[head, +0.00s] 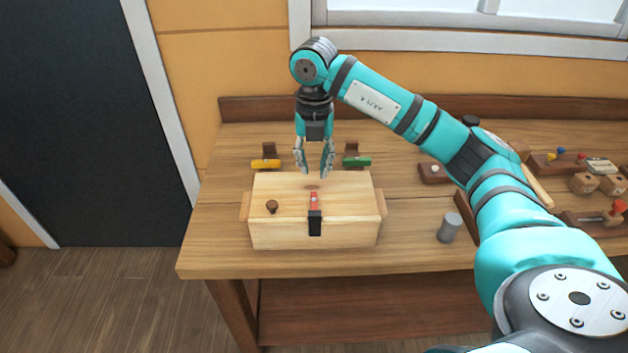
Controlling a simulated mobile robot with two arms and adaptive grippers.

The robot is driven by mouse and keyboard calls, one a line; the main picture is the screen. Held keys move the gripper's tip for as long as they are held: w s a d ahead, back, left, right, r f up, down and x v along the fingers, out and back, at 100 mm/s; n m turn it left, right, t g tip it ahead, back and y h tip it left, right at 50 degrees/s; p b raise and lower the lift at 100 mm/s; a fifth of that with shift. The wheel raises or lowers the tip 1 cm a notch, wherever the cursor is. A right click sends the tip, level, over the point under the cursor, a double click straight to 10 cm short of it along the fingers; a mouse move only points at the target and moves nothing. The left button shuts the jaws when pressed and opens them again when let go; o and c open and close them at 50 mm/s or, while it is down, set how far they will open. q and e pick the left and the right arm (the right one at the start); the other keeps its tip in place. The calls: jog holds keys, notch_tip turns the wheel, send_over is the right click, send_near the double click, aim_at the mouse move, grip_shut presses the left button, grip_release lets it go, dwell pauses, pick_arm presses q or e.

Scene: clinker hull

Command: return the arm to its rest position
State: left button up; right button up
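My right arm reaches in from the lower right over the workbench. My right gripper (314,168) points down above the back part of a pale wooden box (350,230). Its fingers are apart, with nothing seen between them. I cannot tell how far the fingertips are above the box top. My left gripper is not in view.
The box stands on the bench (215,250), with a red and black piece (314,213) at its front and a brown knob (272,206) on top. Yellow (265,163) and green (357,161) handled tools lie behind. A grey cylinder (449,228) stands to the right.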

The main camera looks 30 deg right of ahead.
jog(key=shift+r, duration=0.95)
